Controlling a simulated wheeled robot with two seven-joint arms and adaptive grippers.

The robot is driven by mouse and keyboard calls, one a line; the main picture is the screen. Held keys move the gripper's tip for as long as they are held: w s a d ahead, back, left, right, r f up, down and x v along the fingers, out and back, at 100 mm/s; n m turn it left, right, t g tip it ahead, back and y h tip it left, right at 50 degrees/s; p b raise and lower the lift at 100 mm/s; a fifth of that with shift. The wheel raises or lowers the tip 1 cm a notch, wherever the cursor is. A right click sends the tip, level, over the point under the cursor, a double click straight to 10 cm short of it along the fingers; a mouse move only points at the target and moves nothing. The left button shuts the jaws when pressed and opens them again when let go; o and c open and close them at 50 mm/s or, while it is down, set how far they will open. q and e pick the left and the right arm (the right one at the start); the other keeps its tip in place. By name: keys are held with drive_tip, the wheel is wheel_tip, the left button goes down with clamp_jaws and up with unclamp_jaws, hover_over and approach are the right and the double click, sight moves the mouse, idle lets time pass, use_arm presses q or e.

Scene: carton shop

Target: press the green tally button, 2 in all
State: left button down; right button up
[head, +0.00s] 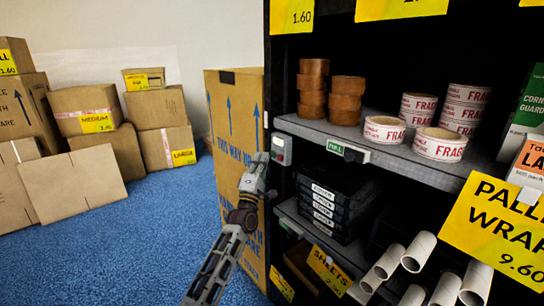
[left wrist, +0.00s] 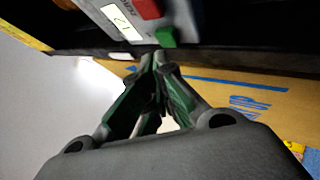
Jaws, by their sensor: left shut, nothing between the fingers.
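The tally box (head: 281,147) is a small grey unit fixed to the front edge of the black shelf's left post. In the left wrist view the box (left wrist: 187,14) shows a white number display (left wrist: 122,20), a red button (left wrist: 147,8) and the green button (left wrist: 165,37). My left gripper (head: 263,158) is shut and empty, its tips just beside the box. In the wrist view the closed fingertips (left wrist: 160,60) are right by the green button; I cannot tell whether they touch it. My right gripper is not in view.
The black shelf holds brown tape rolls (head: 346,100), FRAGILE tape rolls (head: 440,143), black cases (head: 332,203) and cardboard tubes (head: 418,252). A tall carton (head: 236,120) stands left of the post, behind my arm. Stacked cartons (head: 85,110) stand at left; blue carpet (head: 150,230) between is clear.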

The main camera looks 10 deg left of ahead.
use_arm(q)
drive_tip(key=shift+w+d, duration=0.2)
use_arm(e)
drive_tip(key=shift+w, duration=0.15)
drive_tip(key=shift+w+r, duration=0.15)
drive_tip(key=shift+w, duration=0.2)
use_arm(q)
drive_tip(key=shift+w, duration=0.1)
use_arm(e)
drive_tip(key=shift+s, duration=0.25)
